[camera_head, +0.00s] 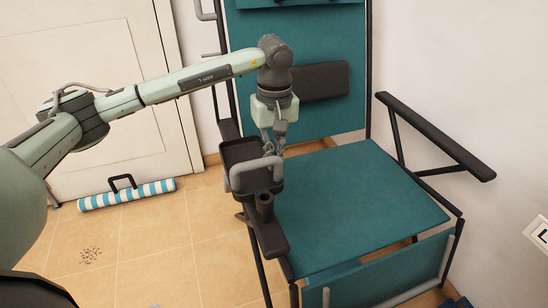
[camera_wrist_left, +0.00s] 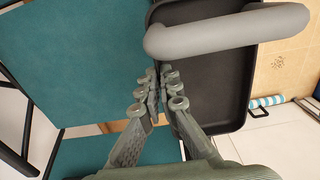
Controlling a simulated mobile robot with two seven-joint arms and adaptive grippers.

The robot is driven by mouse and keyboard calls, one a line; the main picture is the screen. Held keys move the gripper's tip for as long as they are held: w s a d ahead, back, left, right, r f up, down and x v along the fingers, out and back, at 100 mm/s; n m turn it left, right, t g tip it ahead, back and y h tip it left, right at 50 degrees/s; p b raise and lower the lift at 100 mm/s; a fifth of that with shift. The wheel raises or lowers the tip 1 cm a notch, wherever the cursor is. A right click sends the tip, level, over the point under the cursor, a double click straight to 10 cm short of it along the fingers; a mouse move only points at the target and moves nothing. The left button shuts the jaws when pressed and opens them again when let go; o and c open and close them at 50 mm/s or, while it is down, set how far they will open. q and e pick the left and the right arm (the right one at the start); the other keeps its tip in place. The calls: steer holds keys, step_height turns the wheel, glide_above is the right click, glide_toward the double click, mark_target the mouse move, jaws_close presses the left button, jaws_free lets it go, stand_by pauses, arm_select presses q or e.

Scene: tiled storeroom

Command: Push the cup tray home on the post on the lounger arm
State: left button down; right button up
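The cup tray (camera_head: 238,152) is a dark shallow tray with a thick grey loop handle (camera_head: 252,166). It sits at the near-left lounger arm (camera_head: 271,240), with a dark upright cylinder (camera_head: 264,204) just in front. I cannot tell whether that cylinder is the post, nor how deep the tray sits. My left gripper (camera_head: 274,150) is at the tray's right edge beside the handle. In the left wrist view its fingertips (camera_wrist_left: 161,70) are almost together at the edge of the tray (camera_wrist_left: 215,75); no held thing shows clearly. My right gripper is out of view.
The lounger's teal seat (camera_head: 350,200) is clear, right of the tray. Its other arm (camera_head: 435,135) stands out near the right wall. A dark pad (camera_head: 322,82) is on the backrest. A striped roll (camera_head: 127,195) lies on the tiled floor, left.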

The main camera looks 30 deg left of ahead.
arm_select(q)
steer(key=shift+f+b, duration=1.7)
steer(key=shift+f, duration=0.4)
steer(key=c, duration=1.6)
jaws_free()
steer(key=shift+c, duration=0.2)
steer(key=shift+r, duration=0.15)
step_height(320, 180, up, 12)
steer(key=shift+f, duration=0.1)
